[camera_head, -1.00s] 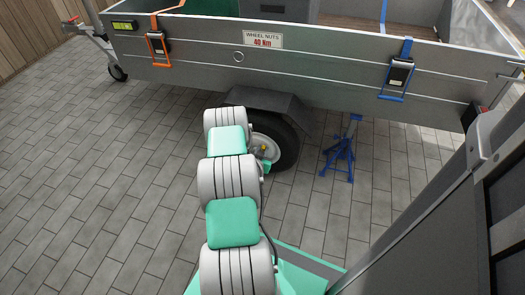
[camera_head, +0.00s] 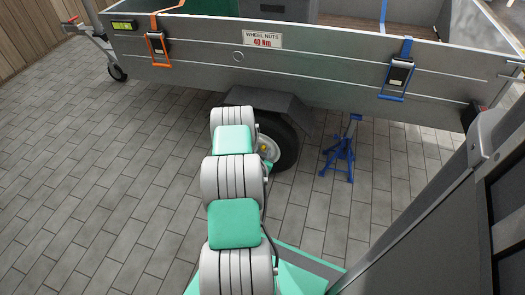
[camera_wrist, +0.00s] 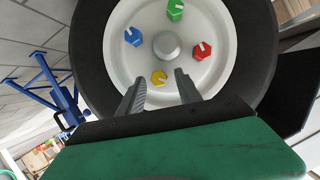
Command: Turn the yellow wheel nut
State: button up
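The yellow wheel nut (camera_wrist: 158,78) sits low on the white wheel rim (camera_wrist: 130,65) in the wrist view. It has a notch in it. Around the grey hub cap (camera_wrist: 167,45) are also a blue nut (camera_wrist: 133,37), a green nut (camera_wrist: 175,10) and a red nut (camera_wrist: 202,51). My gripper (camera_wrist: 160,76) is open, its two fingers pointing at the rim. The yellow nut appears between the fingertips, nothing held; I cannot tell how far off it is. In the head view my arm covers part of the wheel (camera_head: 287,147) and hides the gripper.
The trailer's grey side wall (camera_head: 330,65) and mudguard (camera_head: 270,103) stand above the wheel. A blue axle stand (camera_head: 340,155) is on the paved floor to the right. A sign (camera_head: 262,40) reads "WHEEL NUTS 40 Nm". The floor left of my arm is clear.

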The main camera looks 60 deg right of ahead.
jog(key=p+v, duration=0.2)
jog(key=v, duration=0.6)
jog(key=shift+d, duration=0.1)
